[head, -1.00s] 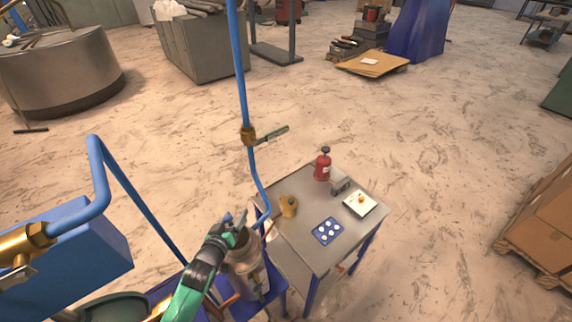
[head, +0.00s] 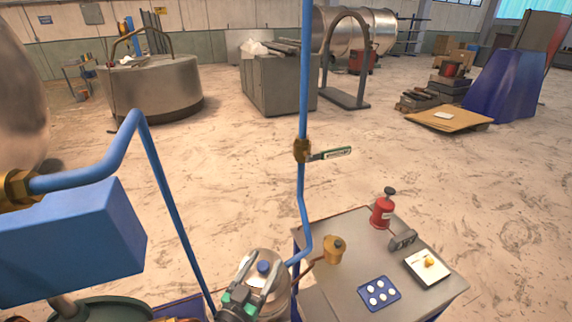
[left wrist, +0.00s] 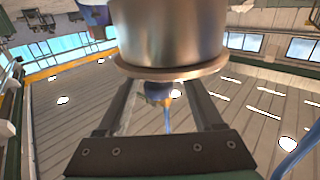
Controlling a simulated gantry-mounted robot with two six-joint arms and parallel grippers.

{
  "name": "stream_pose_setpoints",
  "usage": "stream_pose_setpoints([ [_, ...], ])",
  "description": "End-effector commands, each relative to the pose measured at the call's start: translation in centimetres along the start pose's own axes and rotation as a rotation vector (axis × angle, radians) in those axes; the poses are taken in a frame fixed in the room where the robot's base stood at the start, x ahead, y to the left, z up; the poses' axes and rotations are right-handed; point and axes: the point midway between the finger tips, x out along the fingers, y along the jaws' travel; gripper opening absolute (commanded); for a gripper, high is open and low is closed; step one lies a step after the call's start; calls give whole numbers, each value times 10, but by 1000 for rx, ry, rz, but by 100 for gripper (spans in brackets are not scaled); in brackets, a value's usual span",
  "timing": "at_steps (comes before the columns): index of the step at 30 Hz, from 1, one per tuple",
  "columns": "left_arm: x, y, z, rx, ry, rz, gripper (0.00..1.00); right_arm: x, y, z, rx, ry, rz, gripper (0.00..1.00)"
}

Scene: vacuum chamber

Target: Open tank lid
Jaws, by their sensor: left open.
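A metal tank (head: 281,298) stands at the bottom middle of the head view. It has a rounded lid with a blue knob (head: 264,267) on top. My left gripper (head: 257,279) is at the lid, with its fingers spread on either side of the knob. In the left wrist view the tank body (left wrist: 168,32) hangs upside down, with the rim below it and the blue knob (left wrist: 158,90) between my open fingers (left wrist: 162,108). I cannot tell whether the fingers touch the lid. My right gripper is not in view.
A blue pipe with a brass valve (head: 302,150) rises beside the tank. A blue box (head: 70,245) is at left.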

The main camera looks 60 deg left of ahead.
Motion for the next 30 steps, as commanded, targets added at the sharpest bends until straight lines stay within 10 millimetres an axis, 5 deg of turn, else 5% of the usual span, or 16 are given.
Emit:
stream_pose_setpoints([
  [11, -89, 2, 5, 0, -3, 9, 68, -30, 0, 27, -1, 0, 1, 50],
  [13, -87, 1, -26, -13, 11, 0, 68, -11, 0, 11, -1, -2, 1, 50],
  [30, -53, 31, -148, -171, 178, 12, 68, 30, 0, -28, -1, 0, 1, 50],
])
